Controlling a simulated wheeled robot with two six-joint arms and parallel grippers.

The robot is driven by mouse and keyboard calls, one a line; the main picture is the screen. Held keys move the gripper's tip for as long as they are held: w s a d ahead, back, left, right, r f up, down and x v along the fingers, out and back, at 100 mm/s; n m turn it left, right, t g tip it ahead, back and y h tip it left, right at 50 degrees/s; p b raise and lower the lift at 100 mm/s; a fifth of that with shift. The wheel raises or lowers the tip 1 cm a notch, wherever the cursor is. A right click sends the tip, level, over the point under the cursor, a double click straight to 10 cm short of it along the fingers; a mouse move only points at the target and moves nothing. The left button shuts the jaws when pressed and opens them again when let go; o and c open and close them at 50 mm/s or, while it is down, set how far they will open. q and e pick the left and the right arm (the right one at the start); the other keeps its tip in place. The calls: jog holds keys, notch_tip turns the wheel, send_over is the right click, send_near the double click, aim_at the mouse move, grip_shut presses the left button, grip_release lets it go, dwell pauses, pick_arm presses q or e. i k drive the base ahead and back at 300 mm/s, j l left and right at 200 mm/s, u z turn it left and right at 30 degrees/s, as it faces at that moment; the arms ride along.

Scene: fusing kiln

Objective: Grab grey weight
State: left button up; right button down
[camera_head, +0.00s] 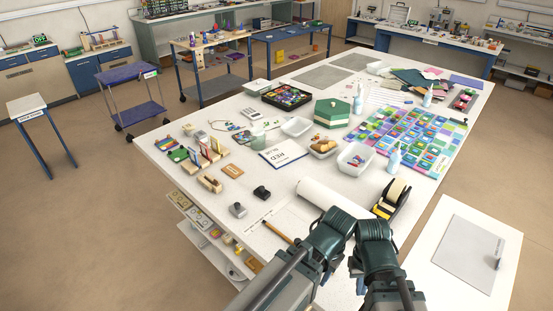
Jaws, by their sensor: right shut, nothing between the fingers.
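A small grey weight (238,210) stands near the table's front-left edge, with a dark weight (262,192) just behind it to the right. Both are uncovered. My dark teal arm parts fill the bottom centre, over the table's front edge. My right gripper (394,297) is low at the bottom edge, partly cut off, shut and empty. It is well to the right of the grey weight and apart from it. My left gripper does not show.
The white table (285,215) is crowded. Wooden blocks (210,183) stand behind the grey weight. A side table (445,225) is at right.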

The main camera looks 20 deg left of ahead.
aim_at(236, 209)
jog(key=k+j+u, duration=0.2)
jog(key=j, duration=0.65)
jog(key=j+u, duration=0.2)
jog(key=j, duration=0.65)
